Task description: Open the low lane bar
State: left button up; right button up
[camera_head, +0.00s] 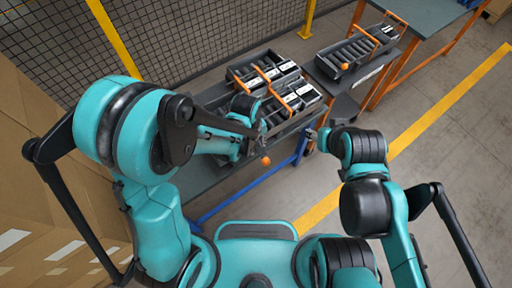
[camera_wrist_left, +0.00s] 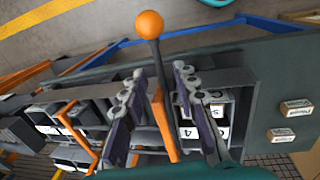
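An orange lane bar (camera_wrist_left: 164,125) with a dark rod and an orange ball knob (camera_wrist_left: 150,25) runs between the fingers of my left gripper (camera_wrist_left: 151,95) in the left wrist view. The fingers stand apart on both sides of the bar, and I see no clear contact. In the head view the knob (camera_head: 265,160) shows just below my left gripper (camera_head: 256,131), whose arm hides most of this bar. My right gripper (camera_head: 318,134) is small and dark beside the rack's right end, away from the bar; its finger opening is unclear.
A lane rack (camera_head: 296,116) with black bins and another orange bar (camera_head: 268,84) stands on the bench. A second rack (camera_head: 345,56) with an orange bar is at the back right. Mesh fencing (camera_head: 180,35) is behind, cartons (camera_head: 40,195) at left. The floor at right is open.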

pick_arm(q)
jog(key=shift+f, duration=0.6)
pick_arm(e)
jog(key=shift+f, duration=0.15)
pick_arm(q)
grip_shut()
